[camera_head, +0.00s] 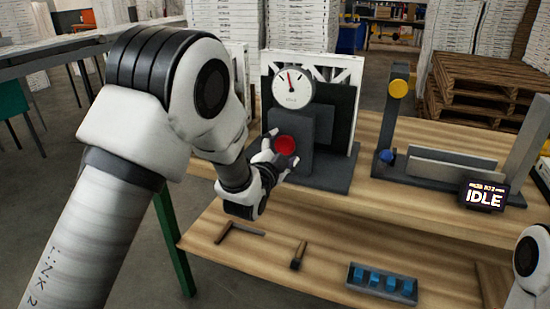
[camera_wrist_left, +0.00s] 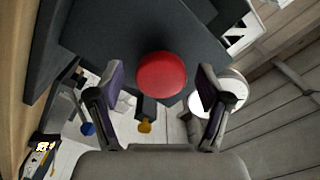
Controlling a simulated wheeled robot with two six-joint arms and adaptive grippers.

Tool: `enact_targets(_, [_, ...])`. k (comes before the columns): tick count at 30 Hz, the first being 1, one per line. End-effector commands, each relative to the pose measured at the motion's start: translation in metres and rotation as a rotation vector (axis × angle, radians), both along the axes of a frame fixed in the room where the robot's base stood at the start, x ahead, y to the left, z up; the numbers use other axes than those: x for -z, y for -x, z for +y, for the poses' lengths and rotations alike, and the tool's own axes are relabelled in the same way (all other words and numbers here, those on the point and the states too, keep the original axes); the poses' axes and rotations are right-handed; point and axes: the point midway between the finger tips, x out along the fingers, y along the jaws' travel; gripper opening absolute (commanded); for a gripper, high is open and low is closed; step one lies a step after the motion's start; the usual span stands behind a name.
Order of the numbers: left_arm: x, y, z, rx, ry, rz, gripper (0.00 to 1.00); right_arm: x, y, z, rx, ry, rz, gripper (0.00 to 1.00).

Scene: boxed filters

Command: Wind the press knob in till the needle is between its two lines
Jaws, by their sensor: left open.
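The red press knob (camera_head: 286,146) sits on the front of the dark grey press (camera_head: 313,158). Above it is a round white gauge (camera_head: 292,87); its needle points up and slightly left, and its two lines are too small to make out. My left gripper (camera_head: 276,157) is open at the knob. In the left wrist view the red knob (camera_wrist_left: 162,72) lies between the spread fingers of the gripper (camera_wrist_left: 161,78), with a gap on each side. I cannot tell how far the fingertips reach around it. My right gripper is out of view.
A dark fixture (camera_head: 432,172) with yellow and blue knobs stands right of the press, beside a display (camera_head: 484,195) reading IDLE. A tray (camera_head: 411,290) of blue blocks, a hammer-like tool (camera_head: 298,254) and an L-shaped tool (camera_head: 240,229) lie on the front shelf.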

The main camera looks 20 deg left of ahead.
Motion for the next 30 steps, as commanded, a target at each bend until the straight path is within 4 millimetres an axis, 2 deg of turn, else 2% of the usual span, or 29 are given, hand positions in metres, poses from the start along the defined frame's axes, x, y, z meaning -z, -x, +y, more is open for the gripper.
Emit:
enact_targets(6, [0.0,0.056,0.002,0.0,-0.002,0.003,0.78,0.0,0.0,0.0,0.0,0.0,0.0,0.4])
enact_targets(12, [-0.001,0.094,0.003,0.0,-0.002,0.0,0.78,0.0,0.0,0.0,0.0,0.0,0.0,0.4])
enact_targets(16, [-0.001,0.101,0.003,0.0,-0.001,-0.001,0.78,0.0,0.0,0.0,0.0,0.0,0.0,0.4])
enact_targets(27, [-0.001,0.101,0.003,0.0,-0.001,-0.001,0.78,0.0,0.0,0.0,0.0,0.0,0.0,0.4])
enact_targets(29, [0.004,0.101,0.003,0.0,0.0,0.009,0.78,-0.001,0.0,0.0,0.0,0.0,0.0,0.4])
enact_targets(30, [0.012,0.102,0.004,-0.001,0.0,0.028,0.78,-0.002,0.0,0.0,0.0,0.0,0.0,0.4])
